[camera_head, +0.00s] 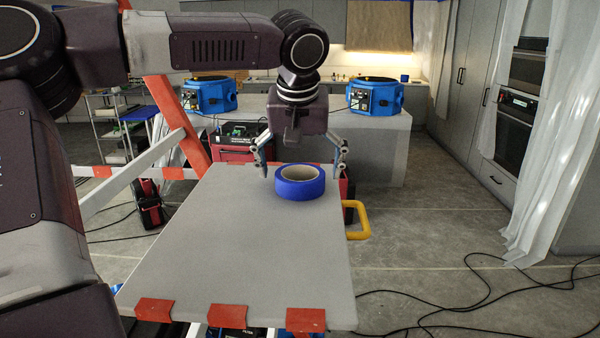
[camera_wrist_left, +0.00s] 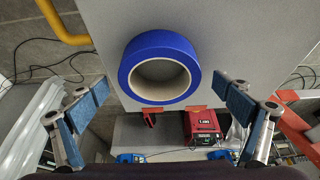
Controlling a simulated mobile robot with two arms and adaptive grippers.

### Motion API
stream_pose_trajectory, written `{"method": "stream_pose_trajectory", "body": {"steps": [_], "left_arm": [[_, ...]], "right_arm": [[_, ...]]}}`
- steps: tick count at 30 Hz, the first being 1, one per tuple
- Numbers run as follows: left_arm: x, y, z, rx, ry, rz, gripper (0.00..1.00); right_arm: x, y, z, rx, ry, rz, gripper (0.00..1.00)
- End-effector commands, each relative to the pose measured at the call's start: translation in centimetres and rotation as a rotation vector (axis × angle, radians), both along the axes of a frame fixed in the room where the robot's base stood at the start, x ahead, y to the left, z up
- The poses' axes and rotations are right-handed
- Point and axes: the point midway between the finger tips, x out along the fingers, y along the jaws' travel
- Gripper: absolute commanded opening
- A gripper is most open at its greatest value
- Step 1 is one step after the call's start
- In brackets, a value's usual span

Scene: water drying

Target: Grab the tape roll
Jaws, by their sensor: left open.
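The blue tape roll (camera_head: 300,187) lies flat near the far edge of the grey board (camera_head: 235,245). In the left wrist view the tape roll (camera_wrist_left: 132,59) shows its pale inner core and sits ahead of the fingers, slightly left of the middle. My left gripper (camera_head: 302,170) is open, with its two fingers apart, above and behind the roll at the board's far end. In the left wrist view the left gripper (camera_wrist_left: 158,108) holds nothing between its blue pads. My right gripper shows in neither view.
A yellow handle (camera_head: 357,221) sticks out at the board's right edge. Red tape strips (camera_head: 228,316) mark its near edge. Blue machines (camera_head: 375,96) stand on a counter behind. Black cables (camera_head: 480,290) lie on the floor at right. The board's middle is clear.

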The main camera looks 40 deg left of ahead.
Motion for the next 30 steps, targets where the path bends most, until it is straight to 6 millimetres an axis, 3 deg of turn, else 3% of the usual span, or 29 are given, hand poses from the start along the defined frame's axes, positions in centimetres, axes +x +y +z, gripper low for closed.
{"method": "stream_pose_trajectory", "body": {"steps": [9, 21, 30], "left_arm": [[0.2, 0.2, -0.8, 0.0, 0.0, 0.0, 0.94], [0.2, 0.2, -0.8, 0.0, 0.0, 0.0, 0.5], [0.2, 0.2, -0.4, 0.002, -0.001, 0.001, 0.48]], "right_arm": [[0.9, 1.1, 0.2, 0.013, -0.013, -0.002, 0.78], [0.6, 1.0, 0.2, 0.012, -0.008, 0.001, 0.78], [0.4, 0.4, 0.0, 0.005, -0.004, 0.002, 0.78]]}}
